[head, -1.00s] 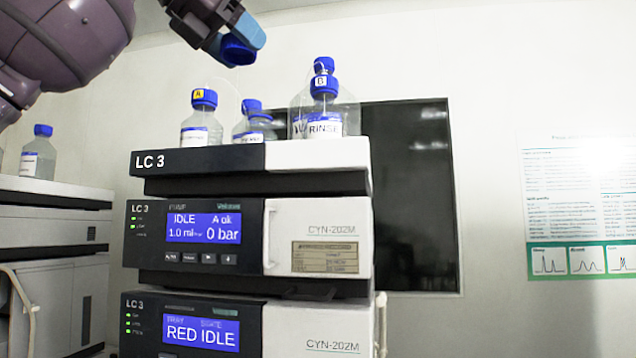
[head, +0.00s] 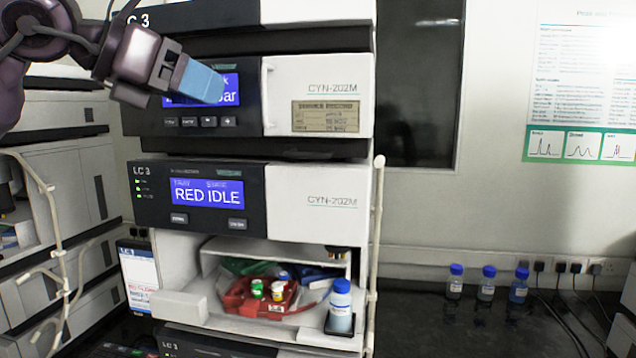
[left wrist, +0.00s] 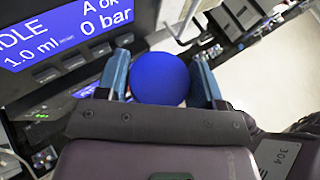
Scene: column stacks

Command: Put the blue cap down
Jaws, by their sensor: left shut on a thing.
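My left gripper (head: 205,84) is in front of the upper LC 3 module at the upper left of the head view. In the left wrist view its two blue fingers (left wrist: 160,84) are shut on the blue cap (left wrist: 160,78), which sits between them as a round blue shape. In the head view the cap is hidden behind the gripper. The gripper and cap are clear of any surface. My right gripper does not show.
The LC 3 stack (head: 318,205) stands in front. Its open bay holds a red tray (head: 252,303) with small vials and a blue-capped bottle (head: 341,308). Several blue-capped bottles (head: 486,284) stand on the dark bench (head: 450,325), with free room in front and cables at right.

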